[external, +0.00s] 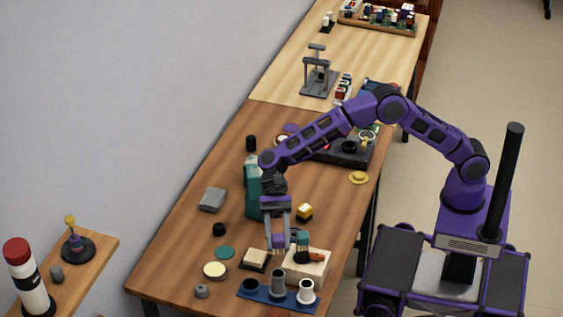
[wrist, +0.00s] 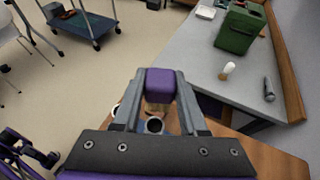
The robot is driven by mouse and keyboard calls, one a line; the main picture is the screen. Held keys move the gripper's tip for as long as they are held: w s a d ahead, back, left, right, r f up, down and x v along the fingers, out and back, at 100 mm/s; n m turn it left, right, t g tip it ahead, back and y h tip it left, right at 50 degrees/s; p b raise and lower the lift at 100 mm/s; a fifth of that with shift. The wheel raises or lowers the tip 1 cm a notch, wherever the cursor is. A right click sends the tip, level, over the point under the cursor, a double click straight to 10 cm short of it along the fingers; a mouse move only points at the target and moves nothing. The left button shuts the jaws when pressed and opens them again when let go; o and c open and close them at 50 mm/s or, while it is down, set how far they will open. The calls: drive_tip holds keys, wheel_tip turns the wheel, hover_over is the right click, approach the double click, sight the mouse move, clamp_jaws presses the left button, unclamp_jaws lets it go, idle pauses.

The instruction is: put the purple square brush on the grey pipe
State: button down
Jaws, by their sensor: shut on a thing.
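The purple square brush (wrist: 160,84) is between the fingertips of my gripper (wrist: 160,90) in the wrist view. In the external view my gripper (external: 279,241) is shut on the brush (external: 279,241) and holds it above the table, behind the blue base. The grey pipe (external: 278,282) stands upright on the blue base (external: 266,299), between a dark blue pipe (external: 250,286) and a white one (external: 306,290). In the wrist view an open round pipe end (wrist: 155,125) shows below the brush; I cannot tell which pipe it is.
A pale block (external: 307,267) with a green-and-orange brush stands just right of my gripper. A small tan block (external: 254,258) on a dark base lies to the left. A green container (external: 253,190) stands behind my gripper. A cream disc (external: 215,270) lies at the front left.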

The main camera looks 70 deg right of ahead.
sight(278, 273)
wheel_tip(278, 273, down, 9)
drive_tip(key=shift+r+b, duration=0.1)
drive_tip(key=shift+b, duration=0.45)
drive_tip(key=shift+f, duration=0.3)
drive_tip(key=shift+c, duration=2.2)
unclamp_jaws()
drive_tip(key=shift+r, duration=0.2)
drive_tip(key=shift+w+d+r, duration=0.2)
drive_tip(key=shift+d, duration=0.05)
drive_tip(key=p+v, duration=0.1)
drive_tip(key=v, duration=1)
drive_tip(key=shift+d, duration=0.2)
